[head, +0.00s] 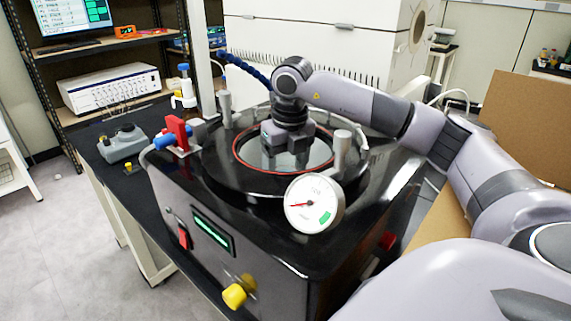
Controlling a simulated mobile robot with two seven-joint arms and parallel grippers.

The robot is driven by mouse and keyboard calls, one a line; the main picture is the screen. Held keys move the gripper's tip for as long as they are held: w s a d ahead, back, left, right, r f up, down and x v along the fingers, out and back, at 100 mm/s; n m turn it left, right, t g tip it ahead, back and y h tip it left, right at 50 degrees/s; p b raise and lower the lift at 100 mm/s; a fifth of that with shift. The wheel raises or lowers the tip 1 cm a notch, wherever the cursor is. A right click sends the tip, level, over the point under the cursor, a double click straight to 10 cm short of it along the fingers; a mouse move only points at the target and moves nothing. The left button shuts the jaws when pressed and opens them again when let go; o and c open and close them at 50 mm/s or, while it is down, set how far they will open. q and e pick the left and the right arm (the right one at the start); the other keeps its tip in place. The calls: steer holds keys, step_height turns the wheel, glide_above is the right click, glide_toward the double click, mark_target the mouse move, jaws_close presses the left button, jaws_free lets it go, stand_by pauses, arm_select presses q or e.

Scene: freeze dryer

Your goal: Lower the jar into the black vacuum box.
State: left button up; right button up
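The black vacuum box (245,252) stands in the middle of the head view, with a round top port edged by a red ring (237,150). My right gripper (285,163) reaches over the port from the right, its fingers pointing down inside the ring's outline. The fingers look spread apart, but I cannot make out whether something is between them. No jar can be clearly picked out; it may be hidden by the gripper or inside the port. My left gripper is not in view.
A round pressure gauge (314,203) and upright metal posts (342,150) stand around the port. A red-handled valve (178,133) sits at the left. A yellow knob (234,296) sticks out in front. A grey device (122,143) lies on the bench at the left.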

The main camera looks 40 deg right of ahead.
steer(key=o, duration=1.3)
steer(key=shift+r+p, duration=1.1)
steer(key=shift+r, duration=1.35)
step_height(320, 180, up, 11)
